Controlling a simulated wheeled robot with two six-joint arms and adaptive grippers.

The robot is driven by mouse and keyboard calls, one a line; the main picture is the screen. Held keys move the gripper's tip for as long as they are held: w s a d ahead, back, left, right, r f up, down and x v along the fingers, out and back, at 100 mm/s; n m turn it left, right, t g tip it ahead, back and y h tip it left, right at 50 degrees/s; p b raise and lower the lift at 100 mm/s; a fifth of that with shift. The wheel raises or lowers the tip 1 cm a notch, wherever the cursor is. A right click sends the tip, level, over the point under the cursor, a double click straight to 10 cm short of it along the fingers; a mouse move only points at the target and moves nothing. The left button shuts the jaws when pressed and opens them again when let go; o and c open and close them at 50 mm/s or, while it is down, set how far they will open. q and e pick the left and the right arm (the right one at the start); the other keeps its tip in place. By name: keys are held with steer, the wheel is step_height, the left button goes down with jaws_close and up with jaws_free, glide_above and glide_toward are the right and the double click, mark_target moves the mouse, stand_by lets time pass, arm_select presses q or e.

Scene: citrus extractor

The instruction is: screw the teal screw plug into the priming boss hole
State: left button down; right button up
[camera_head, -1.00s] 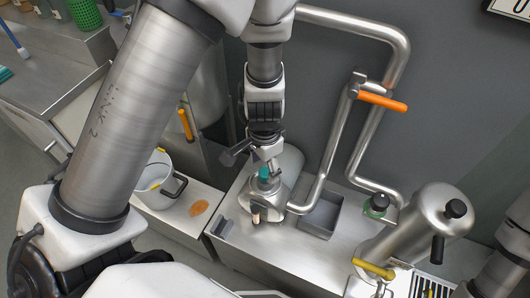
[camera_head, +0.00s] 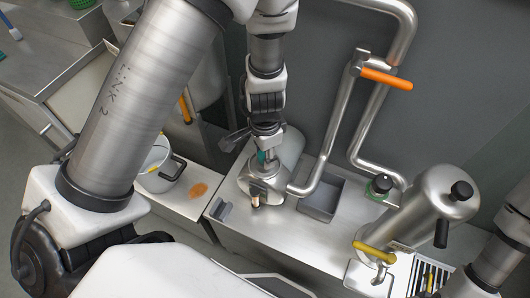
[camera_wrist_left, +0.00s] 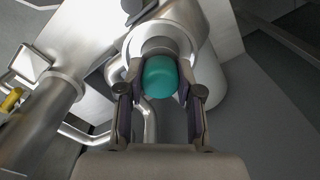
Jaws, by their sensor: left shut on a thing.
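The teal screw plug (camera_head: 262,157) is between the fingers of my left gripper (camera_head: 265,146). In the left wrist view the plug (camera_wrist_left: 160,78) shows as a rounded teal end, with a finger on each side. My left gripper (camera_wrist_left: 160,98) is shut on it. The plug is over the top of a domed steel housing (camera_head: 243,182). In the wrist view a round steel collar, the priming boss (camera_wrist_left: 157,45), lies right behind the plug. The hole is hidden, and I cannot tell whether the plug is seated in it. My right gripper is not in view.
A grey tray (camera_head: 321,198) and a green-based fitting (camera_head: 379,187) stand to the right of the housing. Steel pipes with an orange handle (camera_head: 386,78) rise behind. A tall steel cylinder (camera_head: 436,207) is at right. A white pot (camera_head: 157,172) is at left.

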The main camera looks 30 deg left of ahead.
arm_select(q)
steer(key=m, duration=1)
steer(key=shift+m, duration=0.3)
steer(key=c, duration=1)
jaws_free()
